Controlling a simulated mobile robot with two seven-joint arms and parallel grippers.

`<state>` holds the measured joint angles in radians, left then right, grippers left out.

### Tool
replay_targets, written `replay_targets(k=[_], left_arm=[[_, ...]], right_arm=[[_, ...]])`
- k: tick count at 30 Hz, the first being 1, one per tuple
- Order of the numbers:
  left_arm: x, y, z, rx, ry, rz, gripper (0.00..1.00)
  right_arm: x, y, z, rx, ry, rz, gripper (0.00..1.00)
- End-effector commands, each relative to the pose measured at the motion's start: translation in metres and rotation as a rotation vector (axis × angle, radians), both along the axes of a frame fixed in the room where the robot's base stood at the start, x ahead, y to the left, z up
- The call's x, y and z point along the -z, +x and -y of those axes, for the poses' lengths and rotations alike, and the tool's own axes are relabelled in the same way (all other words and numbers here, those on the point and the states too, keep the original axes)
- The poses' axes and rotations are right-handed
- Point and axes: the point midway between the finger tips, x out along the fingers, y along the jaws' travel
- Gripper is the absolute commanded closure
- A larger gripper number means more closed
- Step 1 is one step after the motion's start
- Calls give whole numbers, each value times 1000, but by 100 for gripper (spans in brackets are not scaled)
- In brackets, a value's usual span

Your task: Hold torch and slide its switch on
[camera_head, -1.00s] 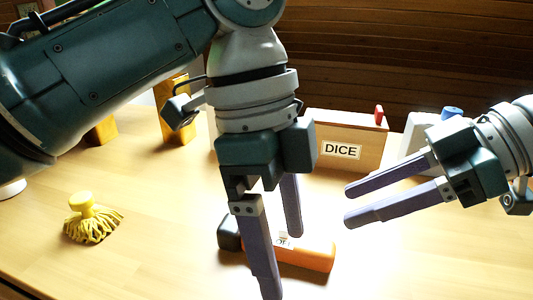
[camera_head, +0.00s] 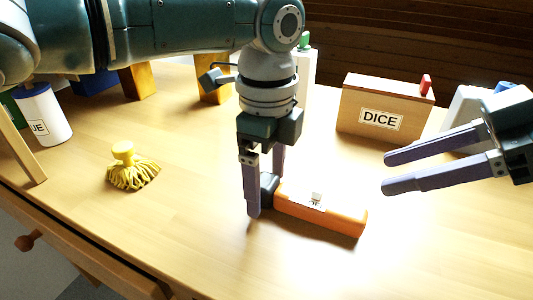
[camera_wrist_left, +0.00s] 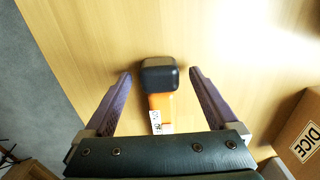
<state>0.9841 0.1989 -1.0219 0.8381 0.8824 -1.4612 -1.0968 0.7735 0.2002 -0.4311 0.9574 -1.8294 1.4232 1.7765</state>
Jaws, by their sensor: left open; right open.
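The torch (camera_head: 325,212) lies on the table, with an orange body and a black head at its left end. A small white labelled patch, perhaps the switch (camera_head: 316,198), is on its top; its setting is too small to tell. My left gripper (camera_head: 265,195) points down at the black-head end, open. In the left wrist view the torch's black head (camera_wrist_left: 159,73) lies between the two spread fingers, with gaps on both sides. My right gripper (camera_head: 387,173) is open and empty, above the table to the right of the torch, its fingers pointing left.
A wooden box labelled DICE (camera_head: 385,108) stands behind the torch. A yellow mop-like brush (camera_head: 132,168) sits to the left. A white labelled canister (camera_head: 43,115) stands far left. The table front between brush and torch is clear.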

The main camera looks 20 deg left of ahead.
Motion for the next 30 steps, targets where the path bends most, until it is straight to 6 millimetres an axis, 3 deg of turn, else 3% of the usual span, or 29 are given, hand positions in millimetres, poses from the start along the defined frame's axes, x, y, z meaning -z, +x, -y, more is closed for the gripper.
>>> replay_targets(k=[12,30], left_arm=[[10,0,0,0,0,0,7],[10,0,0,0,0,0,75]], right_arm=[[0,0,0,0,0,0,50],[0,0,0,0,0,0,50]])
